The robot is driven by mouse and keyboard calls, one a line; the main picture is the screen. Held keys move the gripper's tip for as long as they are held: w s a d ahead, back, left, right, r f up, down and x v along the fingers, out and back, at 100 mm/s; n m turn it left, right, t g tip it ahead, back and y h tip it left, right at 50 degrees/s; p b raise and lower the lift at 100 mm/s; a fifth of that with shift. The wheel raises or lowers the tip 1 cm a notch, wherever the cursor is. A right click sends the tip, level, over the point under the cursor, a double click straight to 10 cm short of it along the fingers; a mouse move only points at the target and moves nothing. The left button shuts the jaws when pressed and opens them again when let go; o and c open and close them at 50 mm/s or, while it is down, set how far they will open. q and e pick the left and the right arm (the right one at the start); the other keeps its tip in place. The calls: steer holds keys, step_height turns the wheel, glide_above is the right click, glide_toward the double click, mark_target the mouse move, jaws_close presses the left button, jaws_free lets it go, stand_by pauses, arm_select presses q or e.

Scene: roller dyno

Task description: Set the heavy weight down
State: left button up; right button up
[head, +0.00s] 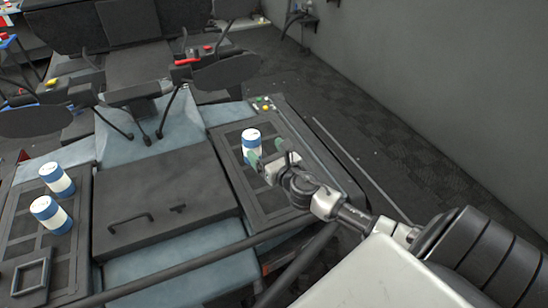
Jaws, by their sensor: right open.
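A white can with blue bands (250,144) stands upright on the dark grid panel at the right of the machine. My right gripper (267,151) is open just in front and to the right of this can, with its greenish fingertips overlapping the can's edge in the view. I cannot tell whether they touch it. Two similar cans, one upper (57,180) and one lower (51,214), stand on the left grid panel. Nothing in view marks which of them is the heavy weight. My left gripper is not in view.
A dark cover with a handle (160,190) lies between the panels. A small square frame (31,275) sits at the lower left. Small coloured buttons (263,104) are beyond the right can. A grey wall (450,80) bounds the right, with dark floor before it.

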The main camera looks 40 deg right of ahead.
steer(key=shift+s+a+b, duration=0.15)
steer(key=shift+s, duration=0.8)
steer(key=shift+s+a+b, duration=0.1)
steer(key=shift+s+b, duration=0.05)
steer(key=shift+s, duration=0.75)
